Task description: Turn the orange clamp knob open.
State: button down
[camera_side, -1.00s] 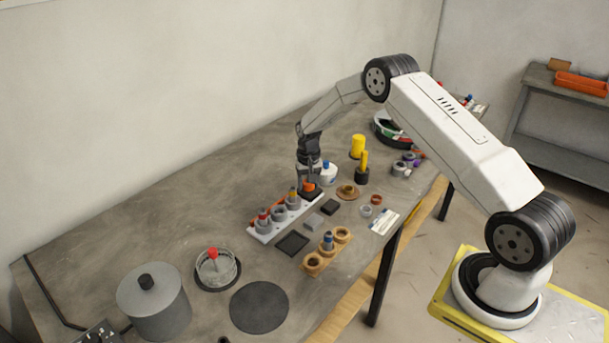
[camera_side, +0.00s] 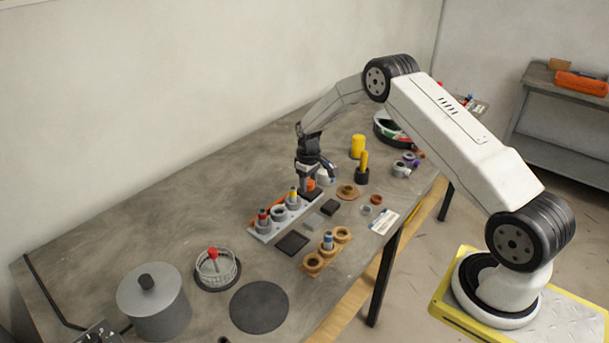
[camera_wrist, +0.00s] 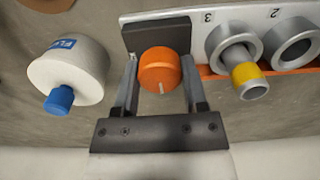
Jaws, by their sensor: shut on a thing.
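The orange clamp knob (camera_wrist: 160,68) is a round cap with a short white line on its face, pointing toward the bottom of the wrist view. It sits by a dark block (camera_wrist: 142,35) at the end of the pale numbered frame jig (camera_wrist: 235,18). In the side view the knob (camera_side: 311,185) shows only in part under my gripper (camera_side: 309,178). My gripper (camera_wrist: 160,62) is shut on the knob, one finger on each side. The jig holds several grey rings, one with a yellow-banded piece (camera_wrist: 246,75).
A white bottle with a blue cap (camera_wrist: 65,80) stands close beside my gripper. A wooden block with rings (camera_side: 312,262), a dark square pad (camera_side: 292,243) and a yellow cylinder (camera_side: 358,146) are nearby. A grey pot (camera_side: 153,305) stands farther off at the front left.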

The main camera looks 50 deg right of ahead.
aim_at(308, 182)
dwell(0.3)
jog(key=shift+c, duration=0.7)
grip_release()
jog(key=shift+r, duration=0.15)
jog(key=shift+r, duration=3.75)
jog(key=shift+a+r, duration=0.1)
